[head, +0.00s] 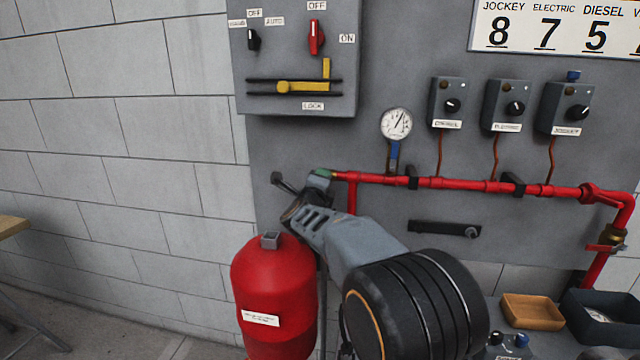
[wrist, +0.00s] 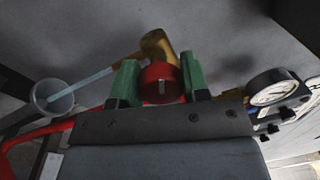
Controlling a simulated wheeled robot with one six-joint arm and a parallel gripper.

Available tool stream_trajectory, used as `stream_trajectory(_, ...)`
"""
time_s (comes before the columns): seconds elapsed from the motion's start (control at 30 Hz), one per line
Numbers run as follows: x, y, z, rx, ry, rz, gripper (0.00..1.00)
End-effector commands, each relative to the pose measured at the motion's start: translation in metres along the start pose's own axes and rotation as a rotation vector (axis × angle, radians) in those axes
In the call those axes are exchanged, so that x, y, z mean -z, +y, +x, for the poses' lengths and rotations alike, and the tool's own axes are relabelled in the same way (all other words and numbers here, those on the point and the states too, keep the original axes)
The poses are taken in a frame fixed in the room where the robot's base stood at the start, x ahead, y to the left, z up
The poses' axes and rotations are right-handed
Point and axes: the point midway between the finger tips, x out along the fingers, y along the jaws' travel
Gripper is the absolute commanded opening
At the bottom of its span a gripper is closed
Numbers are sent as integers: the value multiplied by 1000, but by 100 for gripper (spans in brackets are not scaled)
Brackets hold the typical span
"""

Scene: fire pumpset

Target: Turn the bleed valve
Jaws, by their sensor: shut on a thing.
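In the wrist view, the bleed valve's round red knob (wrist: 161,88) sits between the two green fingertips of my gripper (wrist: 160,78), which is shut on it. The knob has a pale slot mark on its face. A brass valve body (wrist: 157,46) shows behind it. In the head view, my gripper (head: 321,174) is at the left end of the red pipe, above the red tank. My gripper hides the knob there.
A red pipe (head: 450,183) runs right along the grey panel. A pressure gauge (head: 396,124) stands just right of my gripper. The red tank (head: 273,285) is below. In the wrist view, a pale tube leads to a cup (wrist: 52,97). A control box (head: 300,55) hangs above.

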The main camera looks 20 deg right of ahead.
Motion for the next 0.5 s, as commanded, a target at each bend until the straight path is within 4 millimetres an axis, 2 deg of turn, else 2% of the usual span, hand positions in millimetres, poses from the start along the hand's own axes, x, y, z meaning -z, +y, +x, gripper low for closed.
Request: stream_trajectory(0.5, -1, -3, 0, 9, -37, -490, 18)
